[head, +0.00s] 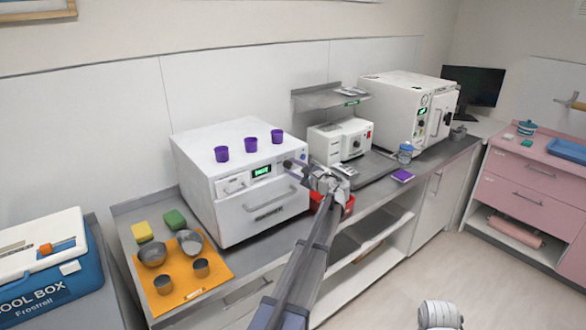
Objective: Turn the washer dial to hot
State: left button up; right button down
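The washer (232,206) is a white box unit on the steel counter, with a green-lit display (261,171) and a long handle on its front. My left gripper (291,169) reaches up from below to the right end of the washer's front panel. Its fingertips are at or close to the panel, right of the display. They cover the spot there, so I cannot make out the dial or its setting. The fingers are small and blend together, so I cannot tell whether they are open or shut.
Several purple cups (251,145) stand on the washer. Left of it, an orange mat (206,288) holds metal bowls and cups, with sponges (174,220) behind. A red bin (348,207) is just right of my gripper. A smaller white device (340,141) and a large sterilizer (408,107) stand further right.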

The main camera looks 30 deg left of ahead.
pick_arm(q)
jog(key=o, duration=0.4)
jog(key=shift+o, duration=0.2)
jog(key=shift+d, duration=0.1)
jog(key=v, duration=0.7)
jog(key=shift+s+d, duration=0.15)
jog(key=shift+d, duration=0.2)
jog(key=s+d+f+n+g+h, duration=0.3)
jog(key=s+d+f+n+h, duration=0.35)
jog(key=s+d+f, duration=0.9)
jog(key=s+d+f+n+g+h, duration=0.1)
jog(key=s+d+h, duration=0.3)
jog(key=s+d, duration=0.6)
jog(key=s+d+f+g+h, duration=0.2)
jog(key=s+d+f+h, duration=0.2)
jog(key=s+d, duration=0.6)
jog(key=shift+s+d+n, duration=0.2)
jog(key=shift+d+n, duration=0.05)
jog(key=shift+n, duration=0.1)
